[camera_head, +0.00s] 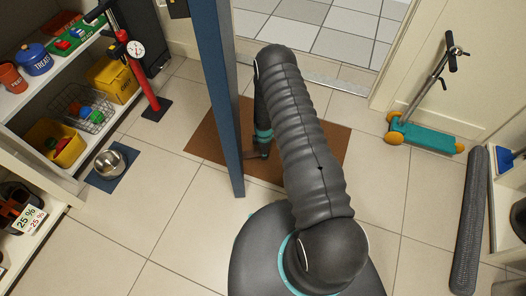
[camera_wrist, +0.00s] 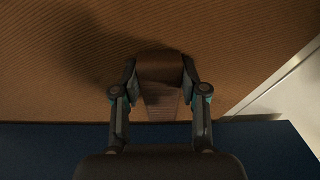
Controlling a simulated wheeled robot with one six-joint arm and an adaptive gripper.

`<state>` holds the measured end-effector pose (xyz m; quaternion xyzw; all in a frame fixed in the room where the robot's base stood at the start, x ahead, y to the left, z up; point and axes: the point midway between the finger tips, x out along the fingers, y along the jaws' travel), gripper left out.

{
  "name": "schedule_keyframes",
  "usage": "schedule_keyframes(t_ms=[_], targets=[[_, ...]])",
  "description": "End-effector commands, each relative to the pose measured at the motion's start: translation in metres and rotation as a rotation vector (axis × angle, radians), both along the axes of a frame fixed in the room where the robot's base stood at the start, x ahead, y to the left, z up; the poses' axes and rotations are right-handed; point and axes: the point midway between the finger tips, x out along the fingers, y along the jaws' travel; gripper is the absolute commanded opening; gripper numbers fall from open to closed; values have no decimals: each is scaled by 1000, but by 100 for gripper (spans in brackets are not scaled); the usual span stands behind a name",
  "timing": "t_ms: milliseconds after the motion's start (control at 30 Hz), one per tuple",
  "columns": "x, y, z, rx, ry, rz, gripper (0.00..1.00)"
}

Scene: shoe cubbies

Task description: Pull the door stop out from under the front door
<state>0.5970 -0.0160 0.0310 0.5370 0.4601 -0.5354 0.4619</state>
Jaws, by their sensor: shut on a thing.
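The door stop (camera_wrist: 162,103) is a brown wedge with a ribbed lower part in the wrist view. It lies over the brown doormat, and its lower end reaches the edge of the blue front door (camera_wrist: 45,150). Whether that end is under the door I cannot tell. My gripper (camera_wrist: 160,72) is shut on the wedge, one finger on each side. In the head view the front door (camera_head: 220,100) stands open, nearly edge-on. My gripper (camera_head: 261,150) is low over the mat beside it, partly hidden by my arm; the door stop is not clear there.
The brown doormat (camera_head: 205,145) lies at the threshold. Shelves with pots and bins stand at left, with a red pump (camera_head: 137,65) and a metal bowl (camera_head: 110,163). A teal scooter (camera_head: 425,135) and a rolled grey mat (camera_head: 470,220) are at right. Tiles between are clear.

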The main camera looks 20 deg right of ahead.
Motion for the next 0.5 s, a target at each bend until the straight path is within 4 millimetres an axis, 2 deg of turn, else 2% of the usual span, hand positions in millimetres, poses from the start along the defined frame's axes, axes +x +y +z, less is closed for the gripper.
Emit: schedule_keyframes(t_ms=[500], targets=[[-4, -18, -1, 0, 2, -2, 7]])
